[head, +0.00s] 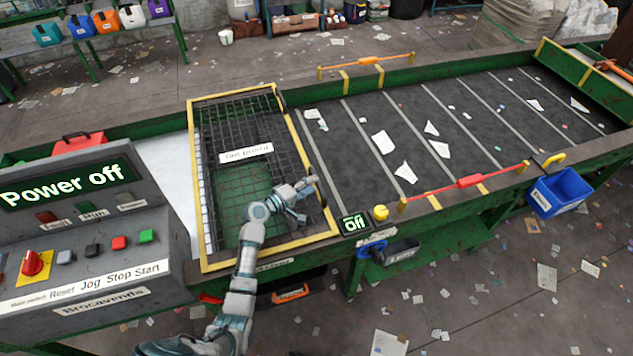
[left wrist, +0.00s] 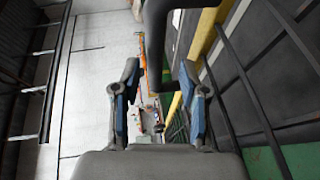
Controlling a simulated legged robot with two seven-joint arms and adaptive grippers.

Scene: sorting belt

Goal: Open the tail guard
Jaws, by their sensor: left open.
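The tail guard (head: 191,150) is a mesh panel in a yellow frame, lying shut and flat over the left end of the belt, with a white "Tail guard" label (head: 246,153). My left gripper (head: 308,188) is over the guard's right edge in the head view. In the left wrist view the left gripper (left wrist: 160,88) is open, with its two blue-padded fingers apart. A dark curved bar (left wrist: 157,35), seemingly the guard's handle, reaches down toward the space between the fingers; I cannot tell whether it touches them. My right gripper is not in view.
A grey control box (head: 100,235) reading "Power off" stands at the left. A small "Off" display (head: 354,224) and yellow button (head: 381,212) sit on the belt's near rail. The belt (head: 450,130) carries white scraps. A blue bin (head: 560,190) hangs at the right.

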